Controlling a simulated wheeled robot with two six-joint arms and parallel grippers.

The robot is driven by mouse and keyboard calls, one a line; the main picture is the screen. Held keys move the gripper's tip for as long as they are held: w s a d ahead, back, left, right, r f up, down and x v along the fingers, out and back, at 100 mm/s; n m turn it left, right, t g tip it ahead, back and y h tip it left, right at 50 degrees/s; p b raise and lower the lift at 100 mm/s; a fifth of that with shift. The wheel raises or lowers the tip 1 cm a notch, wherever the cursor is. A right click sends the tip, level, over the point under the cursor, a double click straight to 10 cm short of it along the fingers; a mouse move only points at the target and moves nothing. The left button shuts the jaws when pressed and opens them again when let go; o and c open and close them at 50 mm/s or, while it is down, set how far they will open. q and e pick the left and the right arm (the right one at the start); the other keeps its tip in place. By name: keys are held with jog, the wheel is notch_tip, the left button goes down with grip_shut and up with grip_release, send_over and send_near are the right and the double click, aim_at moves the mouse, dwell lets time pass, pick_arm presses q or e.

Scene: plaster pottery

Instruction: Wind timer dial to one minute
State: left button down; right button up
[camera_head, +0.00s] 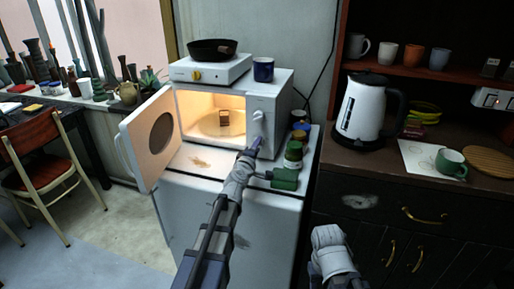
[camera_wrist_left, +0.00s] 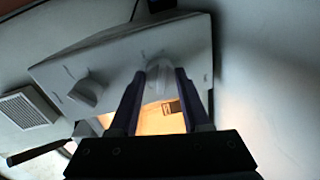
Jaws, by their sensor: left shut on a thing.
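The white microwave (camera_head: 268,95) stands with its door (camera_head: 147,140) swung open to the left and its inside lit. Its front panel has two pale dials. The upper dial (camera_head: 257,116) is uncovered in the head view, and a free dial (camera_wrist_left: 86,93) shows left of my fingers in the left wrist view. My left gripper (camera_head: 254,147) is at the lower dial. In the left wrist view its fingers (camera_wrist_left: 160,82) are shut on that dial (camera_wrist_left: 158,75), one on each side. Dial markings are too small to read. My right gripper is not visible; only part of that arm shows.
A small brown item (camera_head: 224,117) sits on the turntable inside. A hot plate (camera_head: 208,70) with a black pan (camera_head: 213,49) and a blue mug (camera_head: 263,69) stand on the microwave. Several jars (camera_head: 293,154) stand close to its right. A kettle (camera_head: 370,110) is further right.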

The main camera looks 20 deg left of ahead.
pick_arm(q)
jog(key=shift+c, duration=1.8)
grip_release()
jog(key=s, duration=0.8)
jog(key=shift+r, duration=0.25)
jog(key=shift+w, duration=0.1)
